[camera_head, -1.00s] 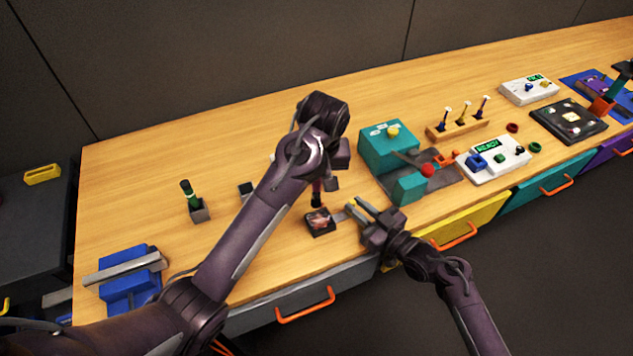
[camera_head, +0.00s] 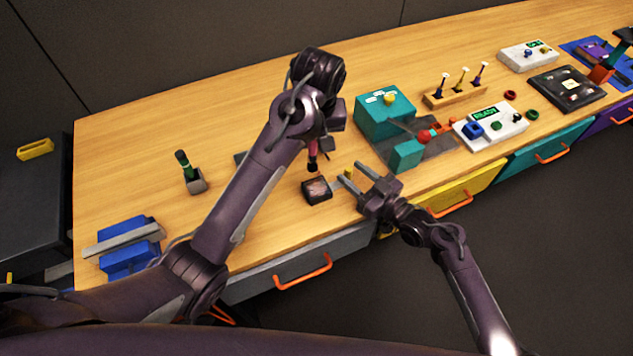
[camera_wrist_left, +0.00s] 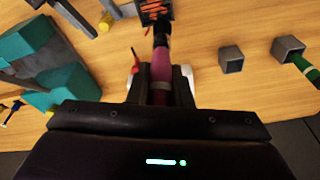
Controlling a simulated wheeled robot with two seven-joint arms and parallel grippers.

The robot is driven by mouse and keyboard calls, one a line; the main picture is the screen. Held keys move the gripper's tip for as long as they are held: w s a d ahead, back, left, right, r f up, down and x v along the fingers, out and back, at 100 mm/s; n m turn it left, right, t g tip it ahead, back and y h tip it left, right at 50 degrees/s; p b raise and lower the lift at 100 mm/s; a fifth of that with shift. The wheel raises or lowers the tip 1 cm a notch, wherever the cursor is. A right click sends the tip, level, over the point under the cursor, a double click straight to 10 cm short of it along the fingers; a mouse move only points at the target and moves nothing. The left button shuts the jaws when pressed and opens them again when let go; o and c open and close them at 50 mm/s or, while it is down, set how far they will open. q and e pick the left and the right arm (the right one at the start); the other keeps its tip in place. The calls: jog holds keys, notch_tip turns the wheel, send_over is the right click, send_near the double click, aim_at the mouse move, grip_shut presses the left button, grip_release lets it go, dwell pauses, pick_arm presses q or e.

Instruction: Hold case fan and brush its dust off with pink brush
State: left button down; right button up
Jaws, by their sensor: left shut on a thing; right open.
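My left gripper (camera_head: 316,142) is shut on the pink brush (camera_wrist_left: 161,68), which points down with dark bristles. The case fan (camera_head: 317,189) is a small dark square lying on the table, with reddish-brown marks on its face. It also shows at the top of the left wrist view (camera_wrist_left: 156,11), where the bristle end overlaps its near edge. I cannot tell whether the bristles touch it. My right gripper (camera_head: 352,178) is open just right of the fan, its fingers pointing left. A small yellow piece (camera_head: 348,173) is by its fingers. My left arm hides part of the table.
A green-handled tool stands in a grey holder (camera_head: 197,184) at left, and an empty grey holder (camera_wrist_left: 231,60) shows in the wrist view. A blue fixture (camera_head: 128,262) is at front left. A teal box (camera_head: 384,112) and teal block (camera_head: 404,155) stand right of my right gripper.

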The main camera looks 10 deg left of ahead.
jog(key=shift+s+d, duration=0.1)
jog(key=v, duration=1.1)
jog(key=shift+s+d, duration=0.3)
jog(key=o, duration=0.3)
jog(key=shift+d, duration=0.1)
pick_arm(q)
jog(key=shift+p+v, duration=0.8)
pick_arm(e)
jog(key=shift+v, duration=2.9)
pick_arm(q)
jog(key=shift+w, duration=0.15)
